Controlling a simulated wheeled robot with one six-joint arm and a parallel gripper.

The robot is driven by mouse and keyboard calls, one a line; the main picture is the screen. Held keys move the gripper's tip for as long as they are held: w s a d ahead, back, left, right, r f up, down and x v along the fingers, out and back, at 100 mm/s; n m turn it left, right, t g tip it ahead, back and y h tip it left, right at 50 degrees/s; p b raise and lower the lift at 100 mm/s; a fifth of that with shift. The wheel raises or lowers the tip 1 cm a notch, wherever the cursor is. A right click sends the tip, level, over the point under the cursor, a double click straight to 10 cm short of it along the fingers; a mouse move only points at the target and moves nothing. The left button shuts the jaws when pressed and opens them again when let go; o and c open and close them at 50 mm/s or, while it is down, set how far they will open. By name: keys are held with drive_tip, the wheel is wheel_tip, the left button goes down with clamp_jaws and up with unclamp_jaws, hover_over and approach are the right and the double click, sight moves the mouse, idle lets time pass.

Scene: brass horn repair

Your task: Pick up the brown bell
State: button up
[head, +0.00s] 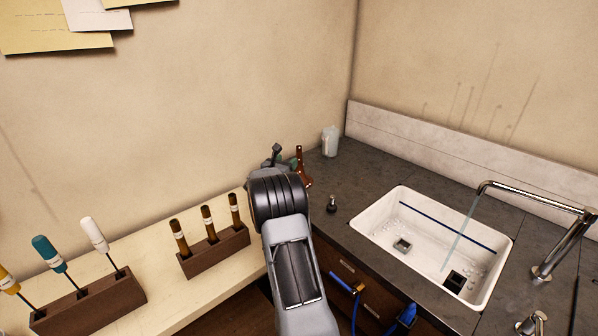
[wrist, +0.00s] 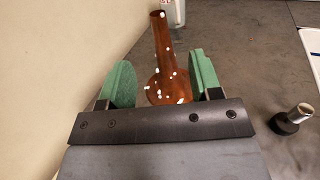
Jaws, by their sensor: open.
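In the wrist view my gripper (wrist: 163,82) is open, with one green finger pad on each side of the bell's wide end. Part of that wide end is hidden behind the gripper body. In the head view the bell (head: 300,163) shows just past my arm, near the wall, and my gripper (head: 286,160) is mostly hidden behind the arm. I cannot tell whether the pads touch the bell.
A whitish cup (head: 330,141) stands close behind the bell. A small dark plug-like piece with a metal top (head: 332,204) sits to the right, also in the wrist view (wrist: 292,119). The wall is close on the left. A white sink (head: 425,243) is further right.

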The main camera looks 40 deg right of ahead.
sight(298, 150)
drive_tip(key=p+x, duration=0.1)
drive_tip(key=x, duration=0.5)
drive_tip(key=p+x, duration=0.2)
drive_tip(key=x, duration=0.1)
drive_tip(key=shift+w+d+r, duration=0.1)
drive_tip(key=shift+r, duration=0.1)
drive_tip(key=shift+p+x, duration=0.5)
drive_tip(key=shift+x, duration=0.55)
drive_tip(key=shift+f, duration=0.1)
clamp_jaws()
